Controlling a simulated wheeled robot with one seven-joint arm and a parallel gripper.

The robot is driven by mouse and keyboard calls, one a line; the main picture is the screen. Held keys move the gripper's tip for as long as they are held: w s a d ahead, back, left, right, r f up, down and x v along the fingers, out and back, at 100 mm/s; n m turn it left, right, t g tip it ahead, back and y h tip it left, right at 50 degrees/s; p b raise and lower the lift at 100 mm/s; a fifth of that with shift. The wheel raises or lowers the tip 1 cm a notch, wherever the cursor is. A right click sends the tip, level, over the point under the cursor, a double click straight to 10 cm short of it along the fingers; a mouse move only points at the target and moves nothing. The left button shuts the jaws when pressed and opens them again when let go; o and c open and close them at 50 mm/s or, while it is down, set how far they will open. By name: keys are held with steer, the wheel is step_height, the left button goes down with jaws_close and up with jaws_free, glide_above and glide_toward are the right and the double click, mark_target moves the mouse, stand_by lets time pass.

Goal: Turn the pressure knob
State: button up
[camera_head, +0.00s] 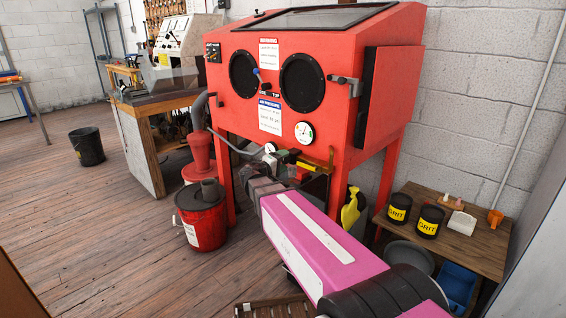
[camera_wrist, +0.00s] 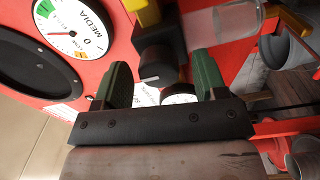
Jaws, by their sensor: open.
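The pressure knob (camera_wrist: 156,66), black with a pale mark on its edge, shows in the wrist view. My gripper (camera_wrist: 161,64) is open, with one green finger on each side of the knob. There are visible gaps between the knob and both fingers. A small white gauge (camera_wrist: 180,98) is partly hidden behind the gripper's black bar; it also shows in the head view (camera_head: 270,148). In the head view my arm reaches to the red blast cabinet's (camera_head: 232,110) lower front, and it hides the knob and fingertips.
A larger media gauge (camera_wrist: 72,28) sits at upper left in the wrist view. A clear bowl (camera_wrist: 222,22) and yellow fitting (camera_wrist: 160,12) are close to the knob. A red bucket (camera_head: 203,218) stands left of my arm; grit tins (camera_head: 398,208) stand on a bench at right.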

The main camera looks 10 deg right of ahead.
steer(key=v, duration=1)
steer(key=shift+s+a, duration=0.2)
steer(key=s+d+f+m+g+y, duration=0.1)
steer(key=s+d+f+g+y, duration=0.3)
steer(key=f, duration=0.3)
steer(key=s+d+f+m+g+y, duration=0.1)
steer(key=s+d+f+g, duration=0.15)
steer(key=d+f, duration=0.4)
steer(key=s+a+f+m+g+y, duration=0.1)
steer(key=s+f+m+g+y, duration=0.2)
steer(key=s+f+y, duration=0.5)
steer(key=shift+f+g+y, duration=0.65)
steer(key=shift+y, duration=0.25)
